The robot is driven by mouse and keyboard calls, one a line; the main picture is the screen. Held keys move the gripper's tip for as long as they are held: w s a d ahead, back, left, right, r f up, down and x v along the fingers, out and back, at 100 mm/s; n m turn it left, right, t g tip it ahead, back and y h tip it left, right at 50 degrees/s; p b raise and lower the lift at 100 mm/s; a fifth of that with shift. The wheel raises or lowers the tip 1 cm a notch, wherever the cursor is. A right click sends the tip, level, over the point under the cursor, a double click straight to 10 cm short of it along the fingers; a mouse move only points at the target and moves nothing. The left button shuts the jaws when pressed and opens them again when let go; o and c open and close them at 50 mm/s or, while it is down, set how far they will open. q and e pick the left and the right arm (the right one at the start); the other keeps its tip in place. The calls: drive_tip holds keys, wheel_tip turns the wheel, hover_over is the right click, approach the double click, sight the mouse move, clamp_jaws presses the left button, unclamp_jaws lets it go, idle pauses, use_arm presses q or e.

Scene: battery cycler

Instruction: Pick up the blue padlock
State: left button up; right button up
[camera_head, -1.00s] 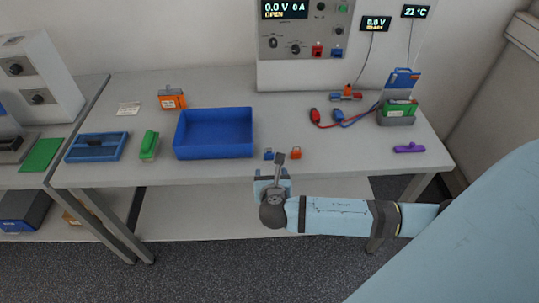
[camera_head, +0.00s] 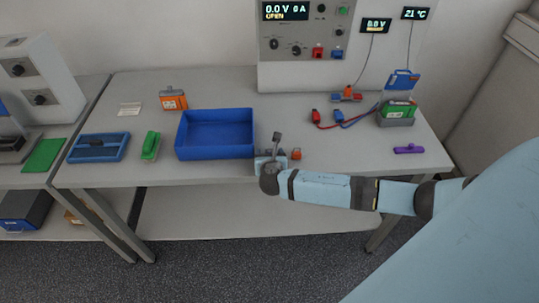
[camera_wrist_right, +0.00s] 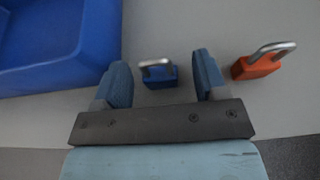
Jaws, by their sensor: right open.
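The blue padlock (camera_wrist_right: 160,77) lies on the table, its grey shackle toward the top-left in the right wrist view. My right gripper (camera_wrist_right: 163,78) is open, with one finger on each side of the blue padlock and a gap on both sides. I cannot tell how high the fingers are above the table. In the head view my right gripper (camera_head: 270,157) is at the table's front edge and largely hides the blue padlock. An orange padlock (camera_wrist_right: 262,63) lies just right of the right finger; it also shows in the head view (camera_head: 296,154). My left gripper is not in view.
A blue tray (camera_head: 215,156) stands left of the gripper. A green object (camera_head: 151,145) and a blue holder (camera_head: 98,147) lie further left. Red and blue leads (camera_head: 340,122), a green battery (camera_head: 398,110) and a purple object (camera_head: 408,149) are to the right. The table between is clear.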

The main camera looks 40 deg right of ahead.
drive_tip(key=shift+c, duration=0.5)
drive_tip(key=c, duration=1)
drive_tip(key=shift+o, duration=0.2)
